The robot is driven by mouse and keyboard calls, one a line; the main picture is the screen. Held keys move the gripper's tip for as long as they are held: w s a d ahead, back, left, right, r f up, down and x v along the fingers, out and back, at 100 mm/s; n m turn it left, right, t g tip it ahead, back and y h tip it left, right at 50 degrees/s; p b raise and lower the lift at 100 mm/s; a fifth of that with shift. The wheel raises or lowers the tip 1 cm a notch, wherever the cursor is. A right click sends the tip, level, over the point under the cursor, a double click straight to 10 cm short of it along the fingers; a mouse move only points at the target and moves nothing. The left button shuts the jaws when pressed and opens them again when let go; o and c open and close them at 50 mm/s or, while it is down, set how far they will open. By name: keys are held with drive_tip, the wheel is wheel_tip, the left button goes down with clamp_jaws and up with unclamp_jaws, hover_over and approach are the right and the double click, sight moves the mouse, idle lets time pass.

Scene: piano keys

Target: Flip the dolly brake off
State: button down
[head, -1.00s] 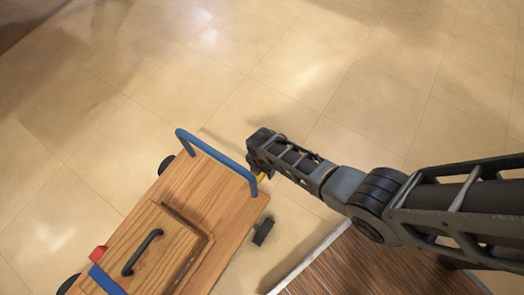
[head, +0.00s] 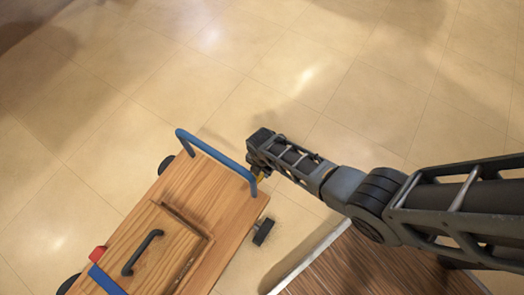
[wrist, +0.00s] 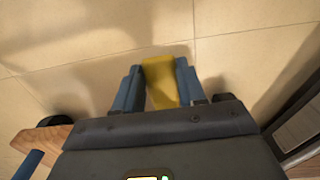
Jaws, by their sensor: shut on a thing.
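The dolly (head: 225,185) is a wooden platform with a blue handle bar (head: 215,160) at its far end, seen at lower left in the head view. A yellow lever (wrist: 160,80), which looks like the brake, shows between the blue fingers in the wrist view. Only a small bit of it shows in the head view (head: 258,175), by the dolly's far right corner. My gripper (wrist: 158,88) is shut on the yellow lever. In the head view my gripper (head: 259,158) is just beside the right end of the handle bar, and its fingertips are mostly hidden.
A wooden panel with a dark handle (head: 142,253), a blue strap (head: 105,280) and a red piece (head: 97,253) are on the dolly. A dark wheel (head: 263,231) sticks out at its right. A dark slatted wooden surface (head: 350,265) lies at lower right. The tiled floor beyond is clear.

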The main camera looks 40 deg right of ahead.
drive_tip(key=shift+a+r+h+p, duration=0.1)
drive_tip(key=shift+r+h+p, duration=0.3)
drive_tip(key=shift+p, duration=0.2)
drive_tip(key=shift+h, duration=0.4)
drive_tip(key=c, duration=0.6)
unclamp_jaws()
drive_tip(key=shift+c, duration=0.2)
drive_tip(key=shift+r+p, duration=0.15)
drive_tip(key=shift+p, duration=0.15)
